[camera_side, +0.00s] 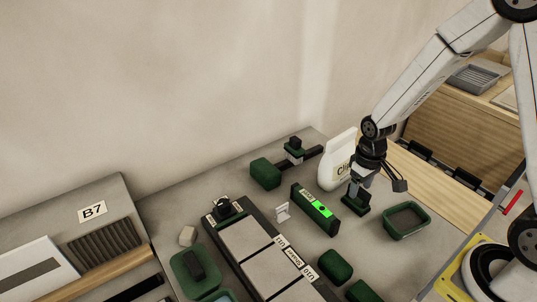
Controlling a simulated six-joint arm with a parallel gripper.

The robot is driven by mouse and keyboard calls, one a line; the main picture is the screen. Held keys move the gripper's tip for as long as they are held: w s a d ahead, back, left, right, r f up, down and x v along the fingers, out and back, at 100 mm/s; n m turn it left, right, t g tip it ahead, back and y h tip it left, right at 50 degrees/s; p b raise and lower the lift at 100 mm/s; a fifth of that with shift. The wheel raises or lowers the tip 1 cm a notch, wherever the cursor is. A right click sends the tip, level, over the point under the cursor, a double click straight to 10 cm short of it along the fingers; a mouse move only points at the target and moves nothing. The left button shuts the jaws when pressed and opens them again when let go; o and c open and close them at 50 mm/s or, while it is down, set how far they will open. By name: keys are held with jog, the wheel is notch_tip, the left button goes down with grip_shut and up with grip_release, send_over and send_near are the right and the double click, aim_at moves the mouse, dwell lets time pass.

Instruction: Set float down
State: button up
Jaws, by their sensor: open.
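The float (356,203), which I take to be the small dark green tool with an upright handle, stands on the grey worktop right of the middle. My gripper (374,179) is open above and beside it. Its left side overlaps the float's handle in this view, and I cannot tell whether they touch. The float's base appears to rest on the worktop. A dark part of the gripper sticks out to the right, clear of the float.
Pale tiles (268,270) sit in a dark frame at front. Green blocks (265,173) stand around.

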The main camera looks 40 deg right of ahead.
aim_at(361, 190)
notch_tip(361, 190, up, 10)
dwell(0.6)
jog(key=shift+s+r, duration=0.1)
dwell(0.4)
jog(key=s+a+f+t, duration=0.2)
jog(key=s+a, duration=0.2)
jog(key=s, duration=0.1)
jog(key=shift+s+f+t, duration=0.15)
jog(key=shift+f+t, duration=0.15)
dwell(1.2)
